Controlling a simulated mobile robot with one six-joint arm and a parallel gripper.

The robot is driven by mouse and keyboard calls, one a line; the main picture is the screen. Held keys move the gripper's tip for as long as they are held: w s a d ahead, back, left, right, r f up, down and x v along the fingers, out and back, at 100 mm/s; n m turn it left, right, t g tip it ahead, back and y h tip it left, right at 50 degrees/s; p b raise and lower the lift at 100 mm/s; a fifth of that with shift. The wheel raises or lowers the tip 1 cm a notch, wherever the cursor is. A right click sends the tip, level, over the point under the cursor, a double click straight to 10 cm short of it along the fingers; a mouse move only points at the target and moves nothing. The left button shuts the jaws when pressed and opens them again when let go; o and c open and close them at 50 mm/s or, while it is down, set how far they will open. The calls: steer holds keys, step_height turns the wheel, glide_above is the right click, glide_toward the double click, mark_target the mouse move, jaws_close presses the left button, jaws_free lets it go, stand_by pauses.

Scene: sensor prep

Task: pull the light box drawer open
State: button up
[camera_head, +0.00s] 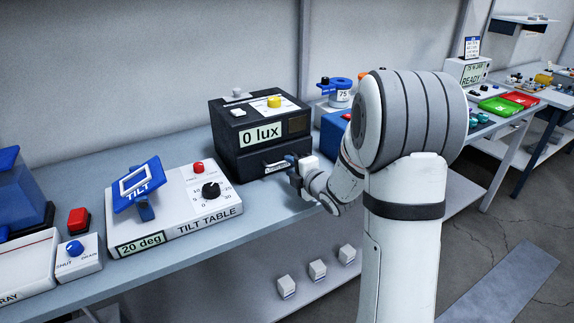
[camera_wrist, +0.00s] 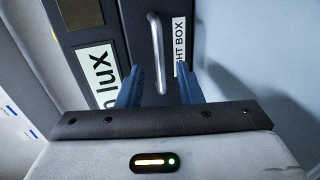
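The black light box (camera_head: 222,140) stands on the bench with a "0 lux" display on its front and a yellow knob on top. Its drawer (camera_head: 248,165) is the lower front panel and looks closed, though my gripper partly covers it. My gripper (camera_head: 291,163) is at the drawer front. In the wrist view, the light box (camera_wrist: 92,40) fills the upper part, and the metal drawer handle (camera_wrist: 157,45) runs between the two blue fingers of my gripper (camera_wrist: 160,82). The fingers are apart, with a gap on each side of the handle.
The tilt table (camera_head: 180,212) stands left of the light box. A blue box (camera_head: 333,135) stands close on its right, partly behind my arm. The bench's front strip (camera_head: 270,215) before the drawer is clear. Small white blocks (camera_head: 317,270) sit on the lower shelf.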

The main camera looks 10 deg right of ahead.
steer(key=shift+x, duration=1.35)
steer(key=shift+c, duration=0.4)
jaws_close()
